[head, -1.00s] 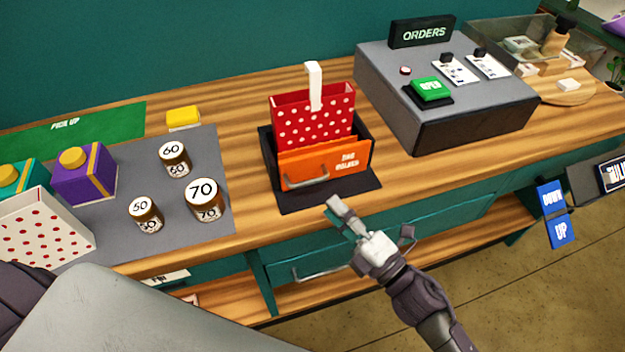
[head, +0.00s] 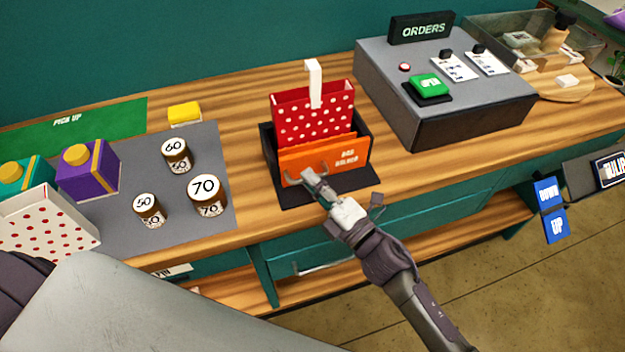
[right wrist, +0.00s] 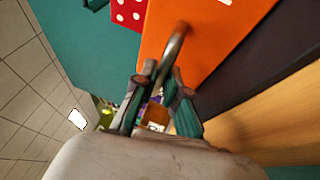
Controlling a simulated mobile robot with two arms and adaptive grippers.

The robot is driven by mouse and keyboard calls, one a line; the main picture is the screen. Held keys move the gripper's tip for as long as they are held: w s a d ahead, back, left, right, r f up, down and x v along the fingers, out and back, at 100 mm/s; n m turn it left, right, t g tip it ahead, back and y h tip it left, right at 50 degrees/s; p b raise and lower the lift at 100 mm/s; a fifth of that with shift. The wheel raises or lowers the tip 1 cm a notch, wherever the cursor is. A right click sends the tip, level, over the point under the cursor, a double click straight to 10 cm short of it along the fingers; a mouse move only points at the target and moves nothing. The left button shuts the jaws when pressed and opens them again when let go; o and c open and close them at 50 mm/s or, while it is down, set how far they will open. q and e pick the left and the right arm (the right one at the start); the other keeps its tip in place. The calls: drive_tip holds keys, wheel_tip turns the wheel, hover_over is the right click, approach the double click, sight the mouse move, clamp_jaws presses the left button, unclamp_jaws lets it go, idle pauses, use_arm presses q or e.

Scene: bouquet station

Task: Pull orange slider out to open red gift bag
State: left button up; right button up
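The red gift bag (head: 312,122) with white dots and a white upright strip stands in a dark holder (head: 268,140) on the counter. The orange slider (head: 346,158) covers its lower front, and the bag's top edges look close together. The slider's metal handle (right wrist: 176,42) runs down between the fingertips of my right gripper (right wrist: 160,76), which are close together on it. In the head view my right gripper (head: 315,180) is at the slider's front and hides part of the handle. My left gripper is not in view.
A grey order station (head: 425,90) stands right of the holder. Several numbered jars (head: 207,194), gift boxes (head: 88,172) and a yellow block (head: 184,113) are to the left. Bare wood shows on both sides of the holder. A teal drawer (head: 330,245) lies below the counter edge.

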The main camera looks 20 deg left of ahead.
clamp_jaws()
drive_tip(key=s+d, duration=0.2)
drive_tip(key=s, duration=0.1)
drive_tip(key=shift+s+d+f+p, duration=0.1)
drive_tip(key=shift+s+d+p, duration=0.2)
drive_tip(key=shift+p, duration=0.1)
drive_tip(key=o, duration=0.7)
unclamp_jaws()
drive_tip(key=v, duration=1.2)
